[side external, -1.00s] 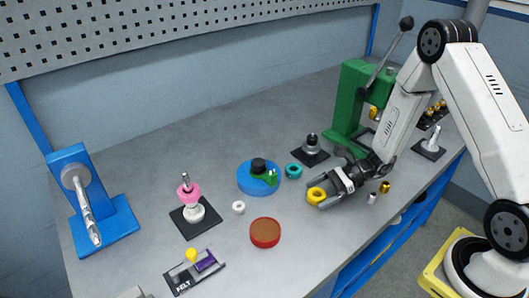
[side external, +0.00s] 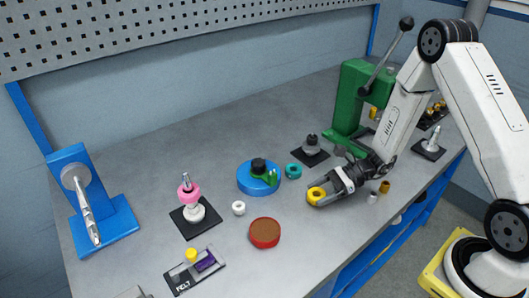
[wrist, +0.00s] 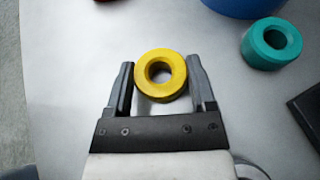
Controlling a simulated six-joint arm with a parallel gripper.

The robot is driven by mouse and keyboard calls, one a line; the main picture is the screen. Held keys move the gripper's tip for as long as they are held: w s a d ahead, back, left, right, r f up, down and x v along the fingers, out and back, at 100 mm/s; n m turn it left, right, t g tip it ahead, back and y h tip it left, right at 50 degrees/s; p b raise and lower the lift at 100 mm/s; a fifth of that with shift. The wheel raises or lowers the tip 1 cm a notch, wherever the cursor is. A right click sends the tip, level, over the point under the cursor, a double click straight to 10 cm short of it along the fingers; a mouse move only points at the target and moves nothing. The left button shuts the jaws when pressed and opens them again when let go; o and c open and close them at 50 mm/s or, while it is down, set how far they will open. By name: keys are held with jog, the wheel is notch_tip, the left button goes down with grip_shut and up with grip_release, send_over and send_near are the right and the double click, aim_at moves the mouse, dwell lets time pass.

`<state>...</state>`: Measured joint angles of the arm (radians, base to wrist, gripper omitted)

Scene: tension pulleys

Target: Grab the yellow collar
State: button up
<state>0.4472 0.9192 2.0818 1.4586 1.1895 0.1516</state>
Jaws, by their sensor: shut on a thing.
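The yellow collar (wrist: 148,62) is a thick ring with a round hole. It sits between my gripper's two fingers (wrist: 160,84) in the wrist view, with a finger against each side. In the side view the yellow collar (side external: 315,195) lies at the tips of my gripper (side external: 322,196), at or very near the grey table top. My gripper is shut on it. The fingers hide part of the collar in the side view.
A teal collar (side external: 293,171) and a blue round base (side external: 257,178) stand just left of and behind my gripper. A red-rimmed brown disc (side external: 265,233) and white ring (side external: 238,208) lie further left. A green press (side external: 352,105) stands behind.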

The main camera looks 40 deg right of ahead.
jog(key=shift+r, duration=0.15)
notch_tip(320, 180, up, 10)
jog(key=shift+f, duration=0.2)
dwell(0.4)
